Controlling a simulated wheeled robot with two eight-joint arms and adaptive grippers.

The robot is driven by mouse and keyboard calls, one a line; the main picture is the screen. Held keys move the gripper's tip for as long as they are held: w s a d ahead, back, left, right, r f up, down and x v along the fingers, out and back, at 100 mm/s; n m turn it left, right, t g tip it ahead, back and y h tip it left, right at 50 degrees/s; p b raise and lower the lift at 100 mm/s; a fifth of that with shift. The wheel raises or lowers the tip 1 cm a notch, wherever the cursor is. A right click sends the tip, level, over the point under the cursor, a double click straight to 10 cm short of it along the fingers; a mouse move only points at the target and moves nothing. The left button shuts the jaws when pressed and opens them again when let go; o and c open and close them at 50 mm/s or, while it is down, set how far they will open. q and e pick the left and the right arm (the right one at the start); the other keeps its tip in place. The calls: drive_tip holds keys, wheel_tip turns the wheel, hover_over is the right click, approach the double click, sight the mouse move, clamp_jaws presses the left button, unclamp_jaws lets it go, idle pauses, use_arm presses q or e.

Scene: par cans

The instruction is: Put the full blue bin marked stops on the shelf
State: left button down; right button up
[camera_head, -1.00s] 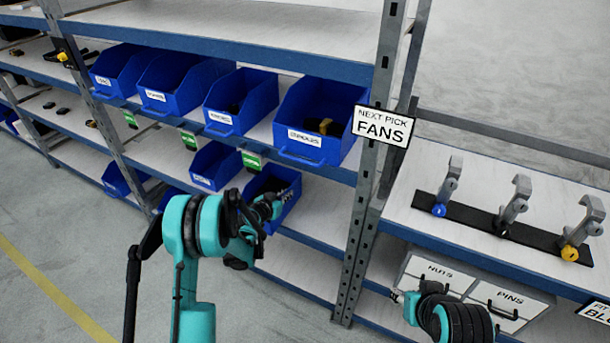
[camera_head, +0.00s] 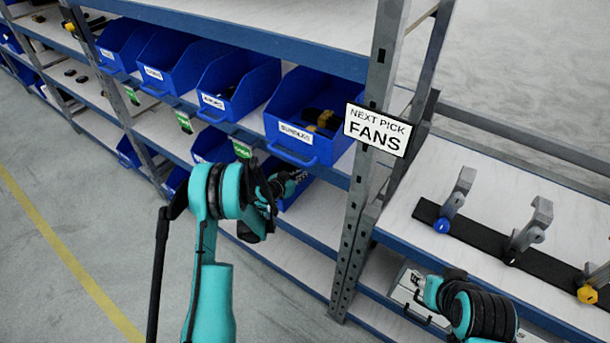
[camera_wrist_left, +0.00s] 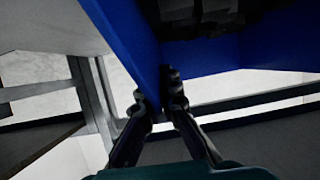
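A blue bin (camera_head: 297,191) is at the front of the lower shelf level, partly hidden behind my left arm; its label cannot be read. My left gripper (camera_head: 284,183) is at this bin. In the left wrist view, the fingers (camera_wrist_left: 157,92) are closed on both sides of the blue bin wall (camera_wrist_left: 133,45), and dark contents (camera_wrist_left: 198,12) show inside. The shelf rack (camera_head: 330,222) has blue edges and pale boards. My right gripper is low at the right, by my right arm; its fingers are not clear.
Several labelled blue bins stand on the level above, the nearest (camera_head: 305,128) holding dark and yellow parts. A "NEXT PICK FANS" sign (camera_head: 377,129) hangs on the grey upright (camera_head: 372,190). Clamps on a black strip (camera_head: 432,212) sit on the right bench. The lower board beside the upright is clear.

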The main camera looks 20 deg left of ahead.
use_arm(q)
drive_tip(key=shift+s+a+r, duration=0.15)
drive_tip(key=shift+a, duration=0.1)
drive_tip(key=c, duration=1.7)
unclamp_jaws()
drive_tip(key=shift+d, duration=0.1)
